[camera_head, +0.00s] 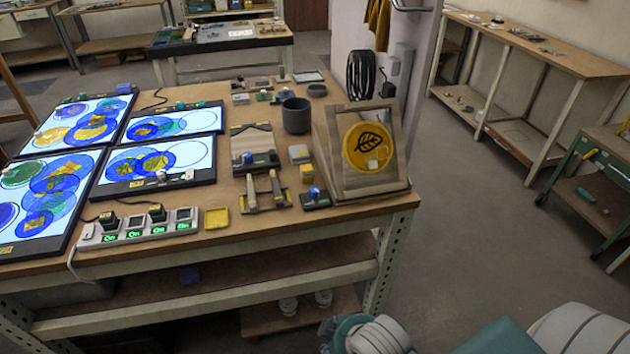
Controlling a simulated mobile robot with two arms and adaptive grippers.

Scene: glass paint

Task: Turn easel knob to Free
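A wooden easel (333,156) stands at the right end of the workbench, holding a round yellow glass piece (369,146) with a dark leaf design. A small pale square shows on the lower right of the yellow piece; I cannot tell what it is. A small black unit with a blue knob (314,192) sits at the easel's front left foot. I cannot tell whether this is the easel's knob, and its setting is too small to read. Neither of my grippers is in view; only teal and white parts of my body show at the bottom right.
The workbench (255,229) holds lit panels with coloured glass circles at left, a power strip (140,228) with green "On" labels, a dark cup (296,116) and a yellow tray (216,218). A green cart (600,180) stands right. Floor between is clear.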

